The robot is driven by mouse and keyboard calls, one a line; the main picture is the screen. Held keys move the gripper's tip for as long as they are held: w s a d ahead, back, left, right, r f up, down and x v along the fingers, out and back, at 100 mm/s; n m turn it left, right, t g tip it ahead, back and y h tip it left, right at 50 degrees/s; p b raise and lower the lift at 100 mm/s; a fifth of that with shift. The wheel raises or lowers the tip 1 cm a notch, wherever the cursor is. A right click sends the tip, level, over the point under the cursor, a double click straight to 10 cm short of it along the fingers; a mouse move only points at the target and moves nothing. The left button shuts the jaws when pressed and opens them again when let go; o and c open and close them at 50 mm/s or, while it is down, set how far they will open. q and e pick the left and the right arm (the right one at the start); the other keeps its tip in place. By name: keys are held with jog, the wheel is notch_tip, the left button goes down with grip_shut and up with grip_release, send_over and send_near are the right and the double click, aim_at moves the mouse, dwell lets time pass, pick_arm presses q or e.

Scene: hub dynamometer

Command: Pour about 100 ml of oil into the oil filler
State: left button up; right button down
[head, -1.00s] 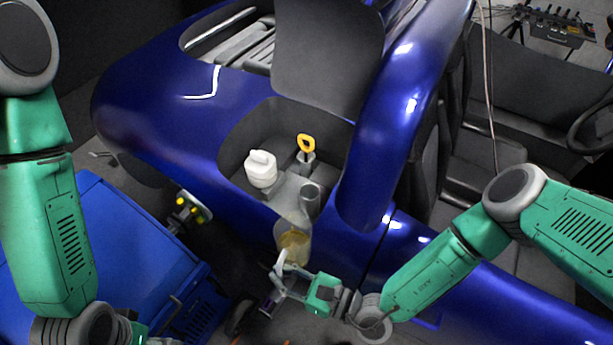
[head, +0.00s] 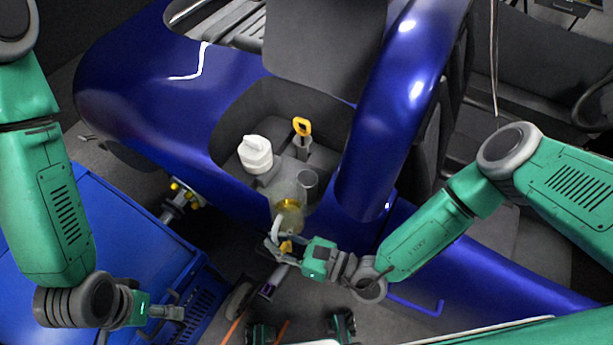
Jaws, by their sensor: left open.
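A clear jug (head: 288,190) with amber oil low in it is in the head view, in front of the engine bay of the blue car. My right gripper (head: 279,241) is at its pale handle and appears shut on it. The jug looks slightly tilted. A grey, open-topped round neck (head: 307,182), which looks like the oil filler, is right beside the jug in the picture; the jug partly overlaps it. I cannot tell whether they touch. I see no oil stream. My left gripper (head: 172,312) is open and empty at the lower left, by the blue cabinet.
A white capped reservoir (head: 255,153) and a yellow-handled dipstick (head: 302,128) stand behind the jug in the bay. The raised dark lid (head: 325,50) is above them. The blue fender (head: 375,150) bounds the right. A blue cabinet (head: 110,235) stands at left.

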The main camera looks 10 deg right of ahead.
aim_at(296, 214)
jog(key=shift+w+d+r+m, duration=0.15)
jog(key=shift+r+m, duration=0.35)
jog(key=shift+r, duration=0.15)
jog(key=w+r+m+b, duration=0.1)
jog(key=w+m+b, duration=0.1)
jog(key=m, duration=0.1)
jog(key=shift+d+r, duration=0.4)
jog(key=shift+w+d+r+m+g+b, duration=0.2)
jog(key=shift+w+m+b, duration=0.25)
jog(key=shift+b, duration=0.1)
jog(key=shift+w+d+r+m+g+b, duration=0.2)
jog(key=shift+w+m+b, duration=0.15)
jog(key=shift+m+b, duration=0.15)
jog(key=shift+w+d+r+m+b, duration=0.3)
jog(key=shift+w+m+b, duration=0.2)
jog(key=shift+m+b, duration=0.35)
jog(key=shift+w+d+r+m+b, duration=0.1)
jog(key=shift+w+r+m+b, duration=0.2)
jog(key=shift+m+b, duration=0.45)
jog(key=shift+w+d+b, duration=0.1)
jog(key=shift+w+b, duration=0.05)
jog(key=shift+b, duration=0.35)
jog(key=shift+w+d+r+m+b, duration=0.1)
jog(key=shift+w+d+m+b, duration=0.15)
jog(key=shift+w+m+b, duration=0.65)
jog(key=shift+w+d+r+m+b, duration=0.1)
jog(key=shift+w+d+m+b, duration=0.15)
jog(key=shift+m+b, duration=1.15)
